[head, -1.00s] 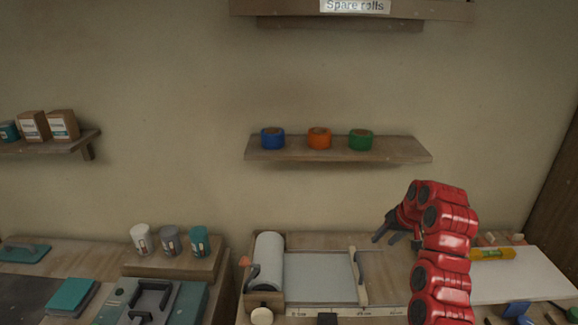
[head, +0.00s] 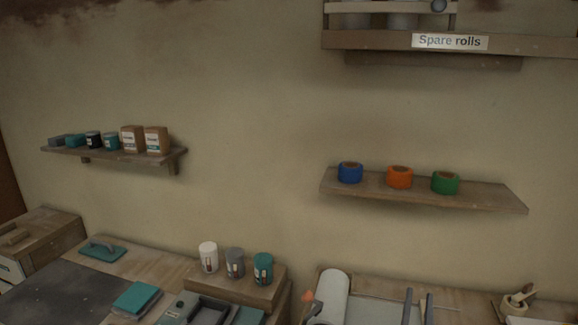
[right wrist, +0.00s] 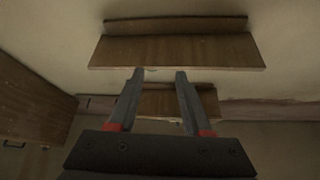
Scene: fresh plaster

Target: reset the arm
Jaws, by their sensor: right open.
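Only the two dark fingers of my right gripper (head: 418,303) show in the head view, upright at the bottom edge, in front of the bench with the white paper roll (head: 333,298). In the right wrist view both fingers of this gripper (right wrist: 160,74) stand apart with nothing between them, so it is open and empty. Beyond the fingertips in that view are wooden shelf boards (right wrist: 178,50) against the wall. The rest of my right arm is out of the head view. My left gripper is in neither view.
A wall shelf (head: 490,197) holds blue (head: 350,173), orange (head: 400,177) and green (head: 445,183) tape rolls. The "Spare rolls" shelf (head: 550,47) hangs above. A left shelf (head: 105,154) holds boxes and small pots. The wall between is clear.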

